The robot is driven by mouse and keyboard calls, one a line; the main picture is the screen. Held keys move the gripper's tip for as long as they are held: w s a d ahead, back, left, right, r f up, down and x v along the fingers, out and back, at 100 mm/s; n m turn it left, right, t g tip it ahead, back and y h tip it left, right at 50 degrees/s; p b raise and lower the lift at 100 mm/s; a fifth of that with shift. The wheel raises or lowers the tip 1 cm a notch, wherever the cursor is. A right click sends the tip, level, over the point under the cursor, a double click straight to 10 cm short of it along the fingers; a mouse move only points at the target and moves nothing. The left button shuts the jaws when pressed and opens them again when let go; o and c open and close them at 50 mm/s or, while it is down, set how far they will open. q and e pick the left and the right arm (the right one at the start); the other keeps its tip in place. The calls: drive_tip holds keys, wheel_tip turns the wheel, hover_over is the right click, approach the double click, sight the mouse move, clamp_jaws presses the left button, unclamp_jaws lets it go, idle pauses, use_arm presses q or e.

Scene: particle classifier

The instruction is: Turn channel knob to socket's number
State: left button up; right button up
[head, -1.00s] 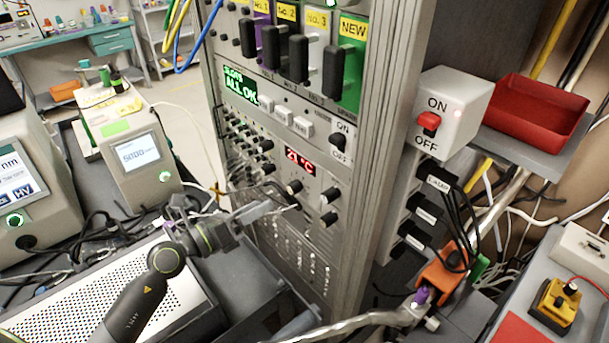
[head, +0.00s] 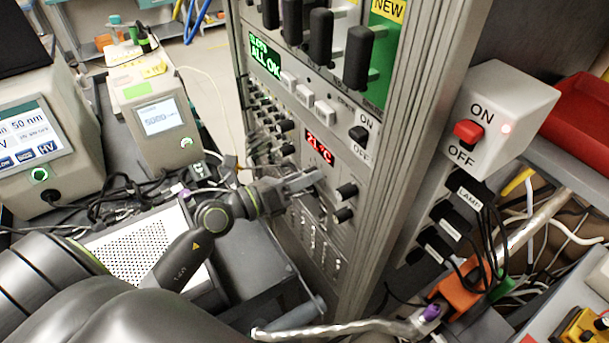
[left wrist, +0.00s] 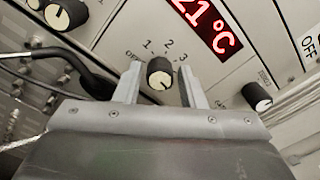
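The channel knob (left wrist: 160,74) is a small black dial with a white mark on the rack's grey front panel (head: 330,228). The left wrist view shows printed OFF, 1, 2 and 3 around it. The white mark is small, and I cannot tell which label it points to. My left gripper (head: 306,184) is at the panel just below the red temperature display (head: 320,149). In the left wrist view its two fingers (left wrist: 159,88) stand apart on either side of the knob, with gaps visible. In the head view the fingers largely hide the knob. My right gripper is not in view.
Other black knobs (head: 346,191) sit close by on the panel. A white ON/OFF switch box (head: 505,115) and a red tray (head: 575,120) are to the right. An orange connector (head: 458,296) with cables lies at lower right. A perforated metal box (head: 130,245) is below left.

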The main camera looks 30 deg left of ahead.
use_arm(q)
drive_tip(key=c, duration=0.7)
drive_tip(key=shift+m, duration=1.7)
drive_tip(key=o, duration=0.9)
drive_tip(key=shift+o, duration=0.5)
